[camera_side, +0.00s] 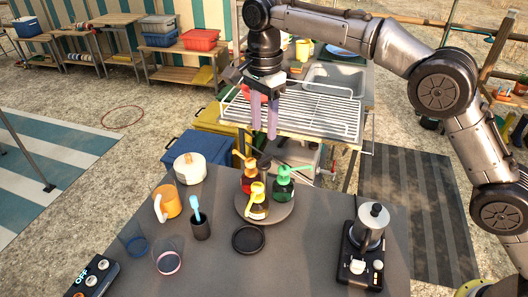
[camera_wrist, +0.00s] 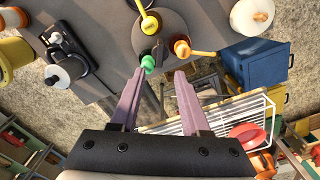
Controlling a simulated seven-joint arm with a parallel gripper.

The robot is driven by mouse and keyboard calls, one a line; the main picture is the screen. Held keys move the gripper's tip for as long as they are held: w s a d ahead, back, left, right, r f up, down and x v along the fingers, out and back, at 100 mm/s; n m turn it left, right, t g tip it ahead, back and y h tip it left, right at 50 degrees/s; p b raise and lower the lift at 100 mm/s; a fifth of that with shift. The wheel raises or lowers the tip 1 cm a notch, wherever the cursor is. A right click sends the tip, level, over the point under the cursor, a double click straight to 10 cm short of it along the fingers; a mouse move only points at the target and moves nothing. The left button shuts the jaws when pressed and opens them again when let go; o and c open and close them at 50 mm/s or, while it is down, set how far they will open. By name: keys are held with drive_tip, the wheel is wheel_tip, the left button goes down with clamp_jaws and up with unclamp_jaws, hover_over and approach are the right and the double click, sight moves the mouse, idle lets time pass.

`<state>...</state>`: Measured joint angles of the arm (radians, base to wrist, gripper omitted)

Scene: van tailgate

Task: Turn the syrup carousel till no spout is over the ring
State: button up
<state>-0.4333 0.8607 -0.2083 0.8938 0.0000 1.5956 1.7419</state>
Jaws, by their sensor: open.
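The round carousel (camera_side: 286,211) stands on the dark table and bears an orange-red bottle (camera_side: 249,184), a yellow-topped bottle (camera_side: 257,208) and a green bottle (camera_side: 284,190), each with a pump spout. The black ring (camera_side: 249,239) lies on the table just in front of it. The yellow spout (camera_side: 253,190) is on the ring's side; I cannot tell whether its tip is over the ring. My gripper (camera_side: 264,137) is open and empty, behind and above the carousel. In the wrist view its fingertips (camera_wrist: 157,75) are apart, with the green pump (camera_wrist: 148,63) showing near the left one.
A white pot (camera_side: 190,168), an orange mug (camera_side: 166,202), a dark cup with a blue utensil (camera_side: 200,228) and clear glasses (camera_side: 169,262) stand on the left. A black grinder-like device (camera_side: 364,250) stands on the right. A wire rack (camera_side: 310,110) lies behind, under my gripper.

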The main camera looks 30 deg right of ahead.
sight(264, 158)
wheel_tip(264, 158, down, 8)
drive_tip(key=shift+f, duration=0.25)
drive_tip(key=shift+c, duration=0.2)
clamp_jaws()
idle(1.4)
